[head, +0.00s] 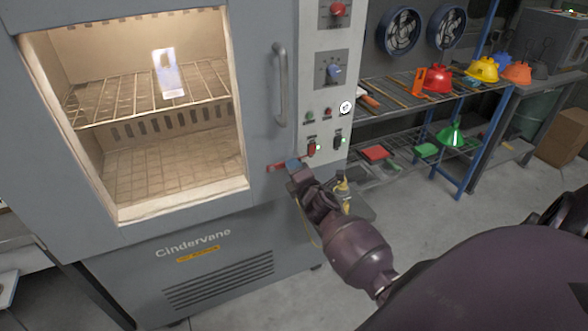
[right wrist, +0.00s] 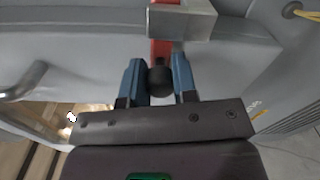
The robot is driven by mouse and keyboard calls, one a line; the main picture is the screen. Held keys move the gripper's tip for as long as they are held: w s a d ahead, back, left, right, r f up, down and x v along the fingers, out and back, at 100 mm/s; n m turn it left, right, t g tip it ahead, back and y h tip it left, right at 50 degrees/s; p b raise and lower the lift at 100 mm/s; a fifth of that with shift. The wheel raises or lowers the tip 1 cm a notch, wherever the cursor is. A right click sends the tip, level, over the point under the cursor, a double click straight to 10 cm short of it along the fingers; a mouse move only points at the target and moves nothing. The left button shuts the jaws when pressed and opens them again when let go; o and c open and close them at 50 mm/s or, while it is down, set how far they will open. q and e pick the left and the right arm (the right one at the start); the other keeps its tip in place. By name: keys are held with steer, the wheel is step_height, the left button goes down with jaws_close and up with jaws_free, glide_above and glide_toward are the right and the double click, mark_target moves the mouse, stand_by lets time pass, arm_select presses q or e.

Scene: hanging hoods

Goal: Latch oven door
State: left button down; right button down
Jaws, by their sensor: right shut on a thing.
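The oven door (head: 262,120) is grey with a large lit window and a vertical metal handle (head: 280,85). It looks flush with the control panel side. A red latch lever (head: 276,167) lies across the door's right edge, low beside the window, roughly level in the head view. In the right wrist view the red lever (right wrist: 160,52) passes a metal bracket (right wrist: 183,20) and ends in a black knob (right wrist: 160,80). My right gripper (head: 296,165) is shut on this knob, with its blue fingers (right wrist: 157,82) on either side. My left gripper is out of view.
The control panel (head: 325,72) with knobs and switches stands just above my right gripper. A wire shelf (head: 400,103) with coloured hard hats or hoods stands to the right. Open floor (head: 415,215) lies in front of it. A rack holds a bright object (head: 168,75) inside the oven.

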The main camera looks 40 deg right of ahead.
stand_by(0.4)
steer(key=c, duration=0.9)
jaws_free()
steer(key=shift+s, duration=0.1)
steer(key=v, duration=1)
steer(key=shift+s, duration=0.3)
